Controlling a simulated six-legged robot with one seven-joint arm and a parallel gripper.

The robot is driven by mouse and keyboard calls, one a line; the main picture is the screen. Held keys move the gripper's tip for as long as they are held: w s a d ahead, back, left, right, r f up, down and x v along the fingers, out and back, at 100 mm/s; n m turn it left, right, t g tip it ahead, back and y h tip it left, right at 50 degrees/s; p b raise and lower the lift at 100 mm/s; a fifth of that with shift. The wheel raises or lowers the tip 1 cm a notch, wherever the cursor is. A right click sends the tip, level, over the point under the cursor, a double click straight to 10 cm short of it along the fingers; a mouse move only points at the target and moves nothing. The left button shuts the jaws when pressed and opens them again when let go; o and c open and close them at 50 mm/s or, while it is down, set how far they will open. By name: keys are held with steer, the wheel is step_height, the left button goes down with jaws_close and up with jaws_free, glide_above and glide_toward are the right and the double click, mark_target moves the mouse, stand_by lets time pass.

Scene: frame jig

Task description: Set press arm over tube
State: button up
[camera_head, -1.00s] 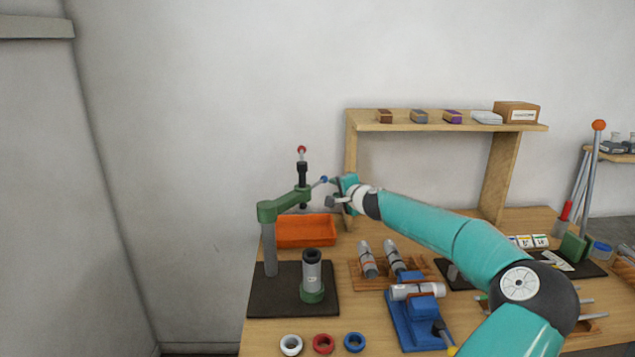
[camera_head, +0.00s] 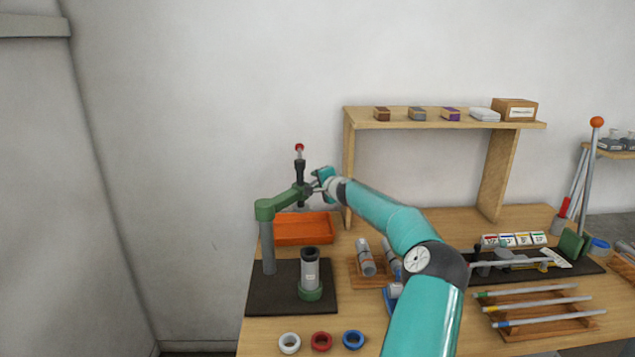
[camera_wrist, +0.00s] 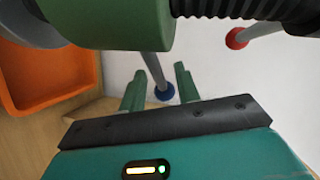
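The press arm (camera_head: 285,202) is a green bar on a grey post. Its free end holds a black spindle with a red-tipped top and reaches back and right over the orange tray side, away from the tube. The tube (camera_head: 310,272) is grey with a dark top and stands upright in a green holder on a black plate. My gripper (camera_head: 315,186) is at the free end of the press arm. In the wrist view its green fingers are apart, with the blue knob (camera_wrist: 164,91) of the arm's handle (camera_wrist: 154,66) between them. A gap shows beside the knob.
The orange tray (camera_head: 304,229) lies behind the press. White, red and blue rings (camera_head: 321,341) lie at the front edge. A wooden rack (camera_head: 368,282) with grey cylinders stands right of the press plate. A wooden shelf (camera_head: 440,124) stands behind my arm.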

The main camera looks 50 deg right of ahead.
steer(key=shift+w+d, duration=0.1)
steer(key=shift+w, duration=0.1)
jaws_close()
steer(key=shift+s, duration=0.15)
